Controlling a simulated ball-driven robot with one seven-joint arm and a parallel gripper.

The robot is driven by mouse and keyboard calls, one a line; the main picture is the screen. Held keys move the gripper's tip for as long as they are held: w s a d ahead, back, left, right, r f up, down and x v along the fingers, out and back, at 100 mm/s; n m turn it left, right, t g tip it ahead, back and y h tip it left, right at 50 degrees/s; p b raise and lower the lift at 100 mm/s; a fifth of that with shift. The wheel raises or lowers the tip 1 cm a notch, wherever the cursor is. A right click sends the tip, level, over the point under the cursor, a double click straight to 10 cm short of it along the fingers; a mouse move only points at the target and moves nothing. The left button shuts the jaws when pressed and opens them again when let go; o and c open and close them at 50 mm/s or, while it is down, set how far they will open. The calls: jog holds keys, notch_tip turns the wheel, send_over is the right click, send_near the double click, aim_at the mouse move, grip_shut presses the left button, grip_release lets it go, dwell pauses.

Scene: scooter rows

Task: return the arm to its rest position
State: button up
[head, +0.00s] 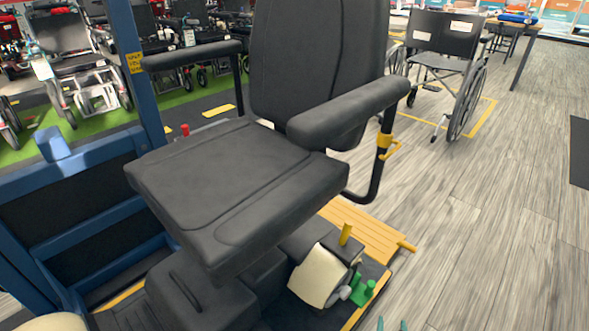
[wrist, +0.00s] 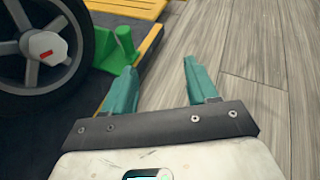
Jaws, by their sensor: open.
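My gripper (wrist: 161,80) shows in the wrist view with its two teal fingers apart and nothing between them. Wood-look floor shows between and beyond the fingers. The left finger is near the yellow edge of a dark platform; I cannot tell the gap. In the head view only the teal fingertips (head: 391,325) show at the bottom edge, right of the platform.
A black scooter seat (head: 235,180) with armrests stands over the platform. A green bracket (wrist: 117,50) and a wheel (wrist: 40,50) are left of my gripper. A blue frame (head: 90,215) is at the left. A wheelchair (head: 445,60) stands far back. Floor (head: 480,230) at the right is clear.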

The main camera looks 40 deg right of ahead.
jog(key=w+a+r+n+t+y, duration=0.3)
jog(key=w+a+r+n+y, duration=0.25)
jog(key=n, duration=0.45)
jog(key=w+a+r+n+t+y, duration=0.25)
jog(key=w+a+n+y, duration=0.25)
jog(key=w+a+n, duration=0.4)
jog(key=s+a+r+n+g+y, duration=0.25)
jog(key=a+n, duration=0.25)
jog(key=n, duration=0.3)
jog(key=s+a+r+n+g+y, duration=0.2)
jog(key=s+a+n, duration=0.2)
jog(key=n, duration=0.4)
jog(key=s+d+r+n+g+h, duration=0.1)
jog(key=s+r+n+g+h, duration=0.2)
jog(key=s+r+n+g, duration=0.65)
notch_tip(320, 180, up, 36)
jog(key=s+n+t+p, duration=0.2)
jog(key=t+p, duration=0.1)
jog(key=p, duration=3.4)
jog(key=shift+f+p, duration=0.15)
jog(key=shift+p, duration=0.2)
jog(key=shift+d, duration=0.1)
jog(key=shift+c, duration=0.3)
